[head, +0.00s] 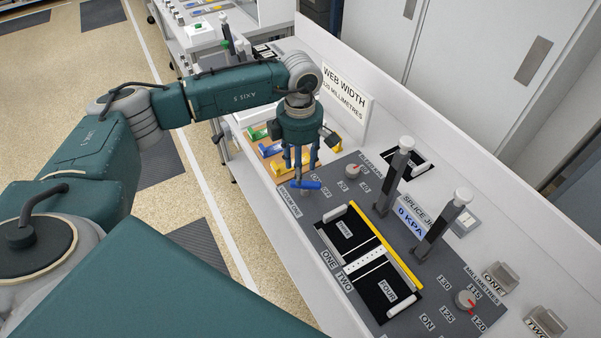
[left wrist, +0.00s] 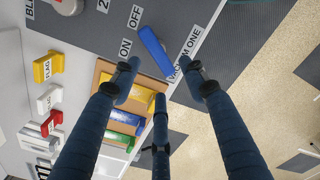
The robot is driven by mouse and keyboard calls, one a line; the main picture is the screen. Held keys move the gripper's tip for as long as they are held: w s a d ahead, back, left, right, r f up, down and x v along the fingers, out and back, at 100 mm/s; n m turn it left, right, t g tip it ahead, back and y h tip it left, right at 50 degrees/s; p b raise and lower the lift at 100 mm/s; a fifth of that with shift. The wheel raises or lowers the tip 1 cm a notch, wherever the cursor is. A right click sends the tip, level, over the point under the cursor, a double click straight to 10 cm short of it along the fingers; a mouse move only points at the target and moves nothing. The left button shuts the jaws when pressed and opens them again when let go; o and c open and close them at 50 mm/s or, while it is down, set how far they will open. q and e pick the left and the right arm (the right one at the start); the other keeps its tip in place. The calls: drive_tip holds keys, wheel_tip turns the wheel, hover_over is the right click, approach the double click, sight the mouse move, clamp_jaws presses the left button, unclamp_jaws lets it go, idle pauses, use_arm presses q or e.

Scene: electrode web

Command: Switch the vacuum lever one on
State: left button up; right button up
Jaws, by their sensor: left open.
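The blue vacuum lever (head: 306,185) sits on the grey panel beside the VACUUM ONE label (head: 289,204). In the left wrist view the blue lever (left wrist: 155,52) lies slanted, its upper end beside the OFF label (left wrist: 135,17). The ON label (left wrist: 125,47) is to its left. My left gripper (head: 301,164) is open and points down just above the lever. In the left wrist view its fingers (left wrist: 160,76) frame the lever's lower end, with nothing held. I cannot tell whether a finger touches the lever. My right gripper is not in view.
A display (head: 409,220) reads 0 KPA. Two dark upright posts (head: 397,174) stand right of the lever. A splice plate with a yellow bar (head: 386,248) lies in front. A wooden tray (head: 263,150) with coloured pieces sits behind the lever. A dial (head: 353,170) is nearby.

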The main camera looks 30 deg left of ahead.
sight(305, 188)
use_arm(q)
drive_tip(key=shift+f+p, duration=0.55)
drive_tip(key=shift+f, duration=1.9)
clamp_jaws()
